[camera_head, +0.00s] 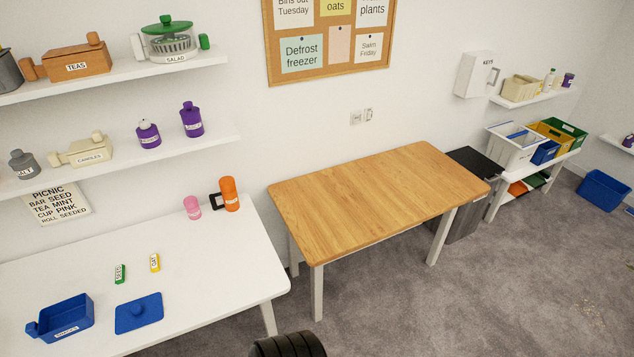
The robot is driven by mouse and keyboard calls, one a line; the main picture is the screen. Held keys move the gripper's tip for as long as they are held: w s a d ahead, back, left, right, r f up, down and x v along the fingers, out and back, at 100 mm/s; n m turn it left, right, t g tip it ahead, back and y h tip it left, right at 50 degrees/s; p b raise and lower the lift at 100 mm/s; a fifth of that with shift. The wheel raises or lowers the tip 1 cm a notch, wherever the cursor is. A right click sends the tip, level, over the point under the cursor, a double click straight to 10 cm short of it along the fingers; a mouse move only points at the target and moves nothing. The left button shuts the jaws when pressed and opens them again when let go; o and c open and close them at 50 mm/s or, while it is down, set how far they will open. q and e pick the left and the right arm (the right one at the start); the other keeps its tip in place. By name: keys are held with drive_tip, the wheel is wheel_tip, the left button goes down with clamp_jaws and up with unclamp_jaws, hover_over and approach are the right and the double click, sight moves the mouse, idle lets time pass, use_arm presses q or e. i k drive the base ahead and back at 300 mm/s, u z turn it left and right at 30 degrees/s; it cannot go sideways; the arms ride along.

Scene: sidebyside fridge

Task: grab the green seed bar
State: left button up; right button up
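The green seed bar (120,274) lies on the white table (205,276) at the lower left. It is a small green block with a white label reading SEED. A yellow bar (155,263) with a white label lies just to its right, apart from it. Neither of my grippers shows in the head view.
An open blue box (66,318) and its blue lid (139,313) lie in front of the bars. A pink container (192,207) and an orange mug (230,194) stand at the table's back right. Shelves (125,158) hang above. A bare wooden table (380,200) stands to the right.

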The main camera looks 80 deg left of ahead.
sight(120, 275)
drive_tip(key=u, duration=3.95)
